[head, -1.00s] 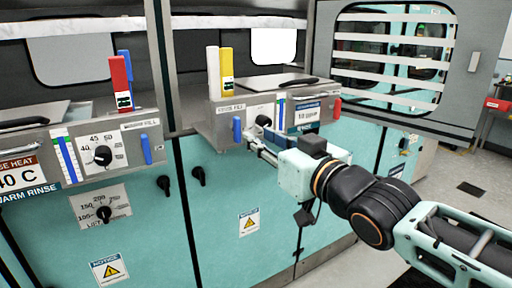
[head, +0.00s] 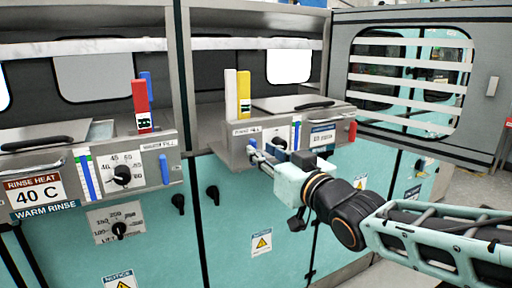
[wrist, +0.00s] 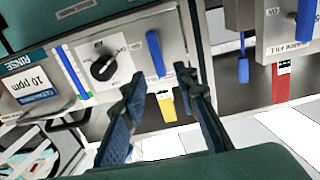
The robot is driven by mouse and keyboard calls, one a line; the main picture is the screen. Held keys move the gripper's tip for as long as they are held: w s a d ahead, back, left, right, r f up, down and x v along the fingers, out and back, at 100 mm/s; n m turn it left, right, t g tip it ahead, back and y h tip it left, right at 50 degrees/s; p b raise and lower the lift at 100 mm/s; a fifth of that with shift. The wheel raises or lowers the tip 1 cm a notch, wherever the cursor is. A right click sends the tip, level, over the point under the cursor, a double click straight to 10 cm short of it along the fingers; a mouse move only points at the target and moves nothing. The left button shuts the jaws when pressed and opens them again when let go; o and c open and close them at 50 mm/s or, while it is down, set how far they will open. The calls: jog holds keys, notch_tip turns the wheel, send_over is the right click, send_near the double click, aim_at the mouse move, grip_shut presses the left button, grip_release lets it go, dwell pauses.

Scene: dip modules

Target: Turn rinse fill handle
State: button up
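The rinse fill handle (head: 252,143) is a small blue lever under a white label on the right module's grey panel. In the wrist view the blue lever (wrist: 155,53) shows whole, just beyond and between my fingertips. My gripper (head: 257,153) is at the panel just below the handle in the head view. In the wrist view my gripper (wrist: 161,82) is open, with one finger to each side of the handle's line and nothing between the pads. I cannot tell whether a finger touches the handle.
A black dial (wrist: 104,64) is left of the handle in the wrist view. The left module has another blue handle (head: 164,169) and a dial (head: 122,175). A red handle (head: 352,131) is on the right. A barred door (head: 482,90) stands open behind my arm.

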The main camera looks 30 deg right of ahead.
aim_at(255, 146)
jog(key=shift+w, duration=2.05)
grip_shut()
